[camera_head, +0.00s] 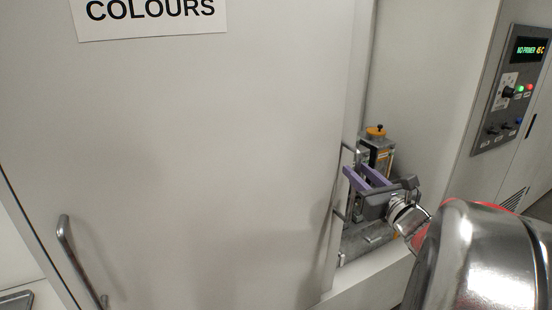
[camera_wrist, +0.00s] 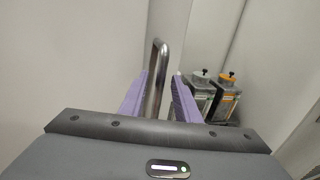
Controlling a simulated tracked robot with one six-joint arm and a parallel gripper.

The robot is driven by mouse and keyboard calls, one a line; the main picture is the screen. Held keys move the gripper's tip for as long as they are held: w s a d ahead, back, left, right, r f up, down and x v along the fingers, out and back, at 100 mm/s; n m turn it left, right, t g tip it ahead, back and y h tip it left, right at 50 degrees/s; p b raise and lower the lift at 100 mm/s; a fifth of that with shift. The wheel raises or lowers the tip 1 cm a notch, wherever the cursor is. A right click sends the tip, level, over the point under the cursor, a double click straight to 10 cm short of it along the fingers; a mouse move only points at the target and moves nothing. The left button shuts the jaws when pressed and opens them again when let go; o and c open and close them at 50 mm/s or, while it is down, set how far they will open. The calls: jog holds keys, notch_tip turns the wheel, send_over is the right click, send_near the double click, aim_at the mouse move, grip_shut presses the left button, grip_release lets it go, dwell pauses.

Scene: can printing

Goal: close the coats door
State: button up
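A metal bar handle (camera_head: 347,148) shows just past the right edge of the door marked COLOURS (camera_head: 200,140). No COATS label is in view, so I cannot tell for certain that this handle belongs to the coats door. My gripper (camera_head: 356,170) is at the handle, its purple fingers pointing left. In the wrist view the upright handle (camera_wrist: 156,75) stands between the two fingers of my gripper (camera_wrist: 160,78), with gaps showing beside it. The fingers are open. The handle's lower part is hidden behind the gripper body.
An open bay to the right holds a canister with an orange cap (camera_head: 376,133); the wrist view also shows a grey-capped canister (camera_wrist: 201,88). A control panel (camera_head: 515,88) is at far right. The COLOURS door has its own handle (camera_head: 75,255) at lower left.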

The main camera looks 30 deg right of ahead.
jog(key=shift+w+d, duration=0.1)
jog(key=shift+w, duration=0.55)
jog(key=shift+c, duration=0.2)
grip_shut()
